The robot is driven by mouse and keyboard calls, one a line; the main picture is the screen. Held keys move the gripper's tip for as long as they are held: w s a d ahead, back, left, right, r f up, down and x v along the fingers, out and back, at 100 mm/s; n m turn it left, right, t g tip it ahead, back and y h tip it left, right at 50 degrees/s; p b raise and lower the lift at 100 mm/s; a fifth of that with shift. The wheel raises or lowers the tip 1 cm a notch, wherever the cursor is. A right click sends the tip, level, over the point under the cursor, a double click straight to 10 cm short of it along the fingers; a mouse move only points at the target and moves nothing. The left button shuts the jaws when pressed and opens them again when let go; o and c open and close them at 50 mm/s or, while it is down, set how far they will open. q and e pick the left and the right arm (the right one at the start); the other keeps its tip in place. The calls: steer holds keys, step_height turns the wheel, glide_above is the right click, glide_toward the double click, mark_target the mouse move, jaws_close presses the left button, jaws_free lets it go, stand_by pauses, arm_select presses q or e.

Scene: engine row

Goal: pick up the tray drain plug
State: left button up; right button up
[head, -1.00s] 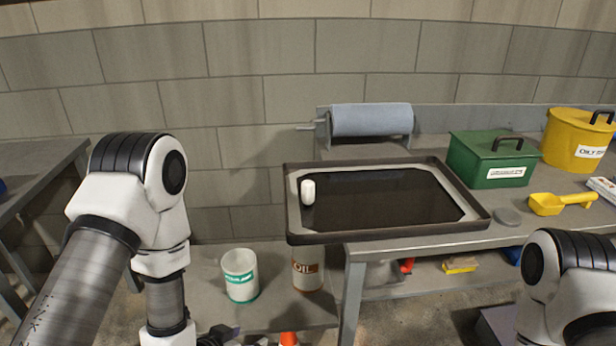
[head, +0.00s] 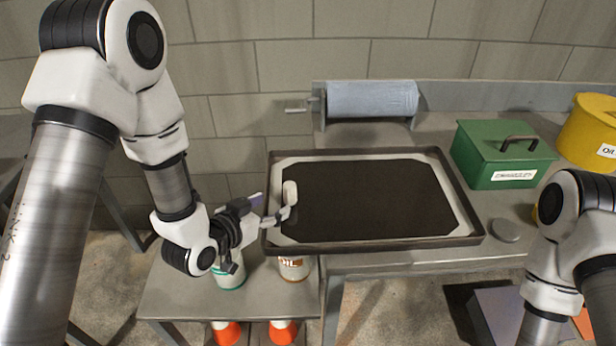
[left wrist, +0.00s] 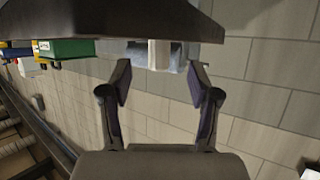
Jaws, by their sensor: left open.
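The tray drain plug (head: 290,192) is a small white upright cylinder at the left side of the dark, shallow drip tray (head: 455,240). My left gripper (head: 272,206) is open beside the tray's left edge, its fingers pointing toward the plug. In the left wrist view, the plug (left wrist: 158,55) shows beyond and between the two open fingertips (left wrist: 160,76), with the dark tray (left wrist: 130,22) across the top of the picture. I cannot tell whether a finger touches the plug. My right gripper is out of view; only my right arm shows.
A blue paper roll (head: 372,99) stands behind the tray. A green box (head: 500,155), a yellow bin (head: 592,130) and a grey disc (head: 505,230) are to its right. Cans, including a white one with a green band (head: 230,276), stand on a lower shelf (head: 175,290).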

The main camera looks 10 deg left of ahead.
mark_target(286, 197)
arm_select(q)
steer(key=shift+w, duration=0.4)
steer(key=shift+f, duration=0.1)
steer(key=shift+w+d+p, duration=0.15)
steer(key=shift+w+p, duration=0.15)
steer(key=shift+p, duration=0.05)
steer(key=x, duration=0.5)
steer(key=shift+w+d+f+p, duration=0.1)
steer(key=shift+d+f+p, duration=0.05)
steer(key=shift+p, duration=0.25)
steer(key=shift+c, duration=0.7)
jaws_close()
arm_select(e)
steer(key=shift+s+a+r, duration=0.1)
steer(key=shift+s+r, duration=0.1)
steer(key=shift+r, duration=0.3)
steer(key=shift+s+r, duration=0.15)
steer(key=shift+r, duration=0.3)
